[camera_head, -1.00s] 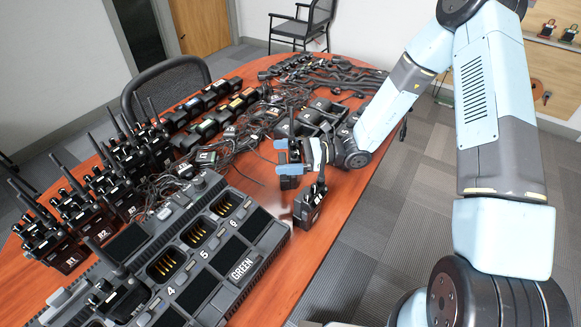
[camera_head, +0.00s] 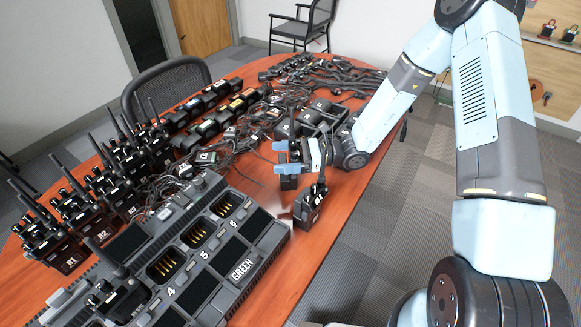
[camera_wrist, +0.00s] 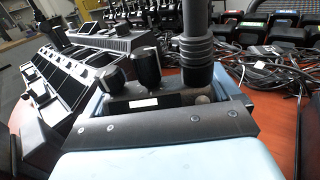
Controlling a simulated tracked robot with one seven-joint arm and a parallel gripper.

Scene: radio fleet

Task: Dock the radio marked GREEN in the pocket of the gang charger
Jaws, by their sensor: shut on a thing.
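My gripper (camera_head: 287,158) is over the right part of the table, right of the gang charger (camera_head: 262,232). It is shut on a black radio; the radio's knobs, small white label and thick antenna base (camera_wrist: 196,62) fill the middle of the wrist view. In the head view the fingers largely hide the held radio. Another black radio (camera_head: 308,208) appears to stand just in front of the gripper, antenna up. Pockets 4 (camera_head: 165,264), 5 (camera_head: 197,233) and 6 (camera_head: 226,205) show bare gold contacts.
A radio (camera_head: 118,294) sits at the charger's near left end. Several radios (camera_head: 70,228) stand along the table's left side. Tangled cables (camera_head: 215,150) and dark battery-like blocks (camera_head: 210,125) lie behind the charger. Bare wood (camera_head: 345,185) shows at the right edge.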

